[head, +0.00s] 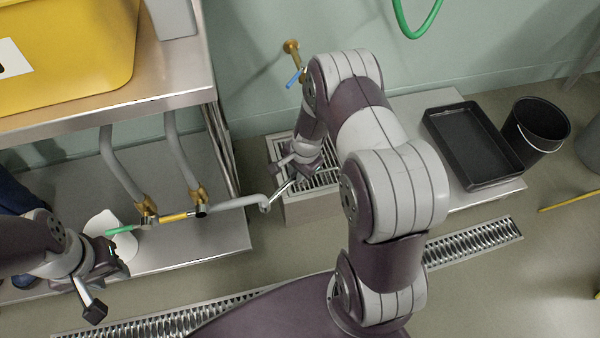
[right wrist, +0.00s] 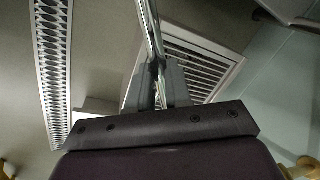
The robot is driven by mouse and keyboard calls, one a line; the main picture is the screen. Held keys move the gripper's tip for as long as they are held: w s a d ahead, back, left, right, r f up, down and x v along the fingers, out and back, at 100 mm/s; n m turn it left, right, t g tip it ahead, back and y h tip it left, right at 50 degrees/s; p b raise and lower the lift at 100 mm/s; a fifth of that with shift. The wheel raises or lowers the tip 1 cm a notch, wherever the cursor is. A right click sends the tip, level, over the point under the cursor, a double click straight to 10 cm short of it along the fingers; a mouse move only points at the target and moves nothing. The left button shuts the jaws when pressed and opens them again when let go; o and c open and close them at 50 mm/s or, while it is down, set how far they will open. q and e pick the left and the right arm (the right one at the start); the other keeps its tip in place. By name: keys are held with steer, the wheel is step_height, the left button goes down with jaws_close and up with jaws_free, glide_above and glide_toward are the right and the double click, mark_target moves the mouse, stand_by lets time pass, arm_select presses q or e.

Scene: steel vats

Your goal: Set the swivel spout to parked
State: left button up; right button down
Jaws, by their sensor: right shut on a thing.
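The swivel spout (head: 235,202) is a grey pipe running right from the brass valve fittings (head: 198,198) under the steel bench. It bends at its right end, near the floor drain. My right gripper (head: 287,177) is at this end, above the drain. In the right wrist view, a shiny metal rod (right wrist: 152,35), apparently the spout's end part, passes between the fingers of my right gripper (right wrist: 158,90), which is shut on it. The exact contact is partly hidden. My left gripper (head: 108,286) is at lower left with its fingers apart, empty, near the green-handled valve (head: 122,229).
A yellow tub (head: 70,60) stands on the steel bench (head: 165,100). A yellow valve handle (head: 175,217) sits beside the spout. A grated drain box (head: 300,210) lies under my right gripper. A black tray (head: 470,148) and black bucket (head: 536,130) stand at right. The floor at right is mostly clear.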

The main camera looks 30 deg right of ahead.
steer(key=w+a+n+g+y+p, duration=0.1)
steer(key=w+a+n+p, duration=0.1)
steer(key=w+a+n, duration=0.6)
steer(key=shift+a+n+g, duration=0.2)
steer(key=shift+n+g, duration=0.1)
steer(key=shift+n, duration=1.5)
steer(key=c, duration=1.1)
jaws_free()
steer(key=shift+a, duration=0.1)
steer(key=shift+o, duration=0.2)
step_height(320, 180, up, 12)
steer(key=d+p, duration=0.2)
steer(key=p, duration=0.4)
steer(key=shift+s+d+r+p, duration=0.2)
steer(key=shift+r+p, duration=0.05)
steer(key=shift+p, duration=0.05)
